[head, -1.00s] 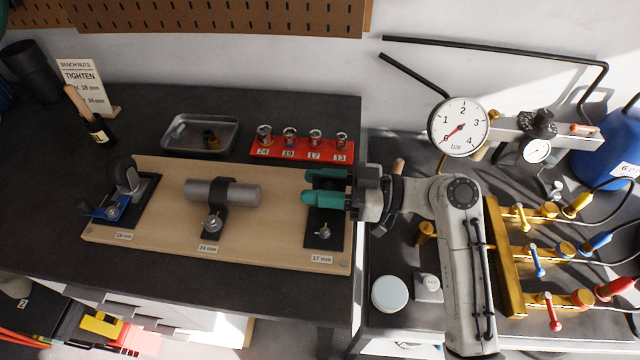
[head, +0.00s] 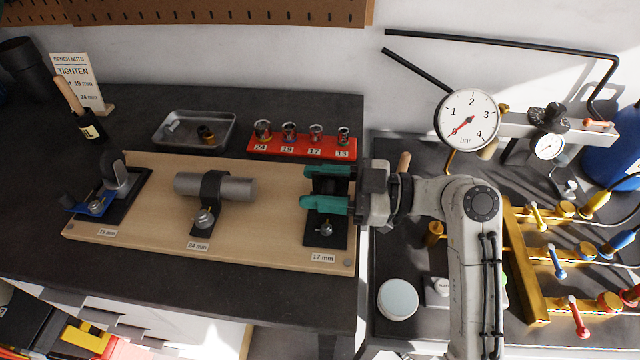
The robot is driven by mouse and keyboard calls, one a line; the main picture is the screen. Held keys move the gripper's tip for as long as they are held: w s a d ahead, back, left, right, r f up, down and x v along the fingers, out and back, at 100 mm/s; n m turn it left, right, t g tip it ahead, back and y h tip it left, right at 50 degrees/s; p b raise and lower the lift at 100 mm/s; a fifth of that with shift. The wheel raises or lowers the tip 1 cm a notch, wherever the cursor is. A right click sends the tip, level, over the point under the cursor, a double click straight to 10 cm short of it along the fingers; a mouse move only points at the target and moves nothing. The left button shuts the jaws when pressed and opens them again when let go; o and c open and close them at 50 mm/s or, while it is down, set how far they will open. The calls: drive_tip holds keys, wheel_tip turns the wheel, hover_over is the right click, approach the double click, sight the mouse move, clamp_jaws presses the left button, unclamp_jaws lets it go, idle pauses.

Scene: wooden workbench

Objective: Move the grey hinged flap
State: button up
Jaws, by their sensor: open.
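A grey upright piece with a rounded top (head: 115,172) stands on the black plate at the left end of the wooden board, beside a blue part (head: 90,204). It looks like the grey hinged flap, but its hinge is not clear. My gripper (head: 306,188) is at the board's right end, over the 17 mm plate (head: 313,232), far to the right of the grey piece. Its two teal fingers are apart and point left, with nothing seen between them. They hide part of the 17 mm plate.
A grey cylinder (head: 236,188) is strapped mid-board above the 24 mm nut (head: 204,218). A red socket rack (head: 290,146) and a metal tray (head: 160,143) stand behind the board. A gauge (head: 470,118) and yellow manifold (head: 530,275) are to the right.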

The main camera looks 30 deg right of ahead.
drive_tip(key=shift+o, duration=1.1)
drive_tip(key=b+v, duration=0.2)
drive_tip(key=v, duration=0.8)
drive_tip(key=shift+s+d, duration=0.25)
drive_tip(key=shift+d, duration=0.05)
